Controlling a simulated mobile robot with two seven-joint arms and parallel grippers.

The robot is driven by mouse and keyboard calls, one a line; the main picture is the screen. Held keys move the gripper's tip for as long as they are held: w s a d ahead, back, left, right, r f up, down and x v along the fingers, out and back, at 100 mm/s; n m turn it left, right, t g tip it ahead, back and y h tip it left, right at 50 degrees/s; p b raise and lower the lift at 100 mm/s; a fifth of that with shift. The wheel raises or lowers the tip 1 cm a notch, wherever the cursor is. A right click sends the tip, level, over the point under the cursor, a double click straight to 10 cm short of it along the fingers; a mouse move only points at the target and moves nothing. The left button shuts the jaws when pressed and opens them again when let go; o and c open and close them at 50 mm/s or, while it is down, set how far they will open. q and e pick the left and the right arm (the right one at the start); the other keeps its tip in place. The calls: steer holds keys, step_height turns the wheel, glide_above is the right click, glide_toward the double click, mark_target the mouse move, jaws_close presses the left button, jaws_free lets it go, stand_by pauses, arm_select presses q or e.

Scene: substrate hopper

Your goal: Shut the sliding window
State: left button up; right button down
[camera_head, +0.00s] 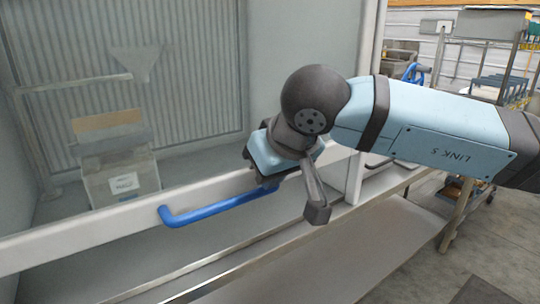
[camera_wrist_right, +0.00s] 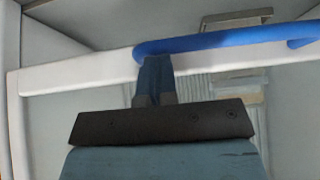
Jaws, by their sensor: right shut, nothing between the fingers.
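The sliding window has a clear pane and a white bottom rail (camera_head: 110,226) with a blue bar handle (camera_head: 215,209) along it. A grey gap shows between this rail and the metal sill below. My right gripper (camera_head: 265,184) is at the right end of the handle, its fingertips partly hidden. In the right wrist view, the shut, empty fingers (camera_wrist_right: 153,68) reach up to one end of the blue handle (camera_wrist_right: 225,40), in front of the white rail (camera_wrist_right: 85,78). I cannot tell whether they press on it. My left gripper is out of view.
A metal sill (camera_head: 235,247) runs below the window, with a grey shelf (camera_head: 330,255) in front. A white upright post (camera_head: 369,60) stands at the window's right side. Behind the pane are a box (camera_head: 122,184) and a funnel shape (camera_head: 138,62). Open floor lies at right.

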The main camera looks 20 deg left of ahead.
arm_select(q)
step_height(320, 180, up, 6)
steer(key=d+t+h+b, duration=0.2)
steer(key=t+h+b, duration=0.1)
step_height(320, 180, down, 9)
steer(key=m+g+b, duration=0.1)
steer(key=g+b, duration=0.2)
steer(key=b, duration=0.2)
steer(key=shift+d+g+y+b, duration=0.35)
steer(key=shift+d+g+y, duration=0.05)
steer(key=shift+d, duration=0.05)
arm_select(e)
step_height(320, 180, down, 15)
steer(key=shift+s+f, duration=0.1)
steer(key=shift+f, duration=0.15)
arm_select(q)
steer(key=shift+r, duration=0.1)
arm_select(e)
steer(key=shift+r, duration=0.15)
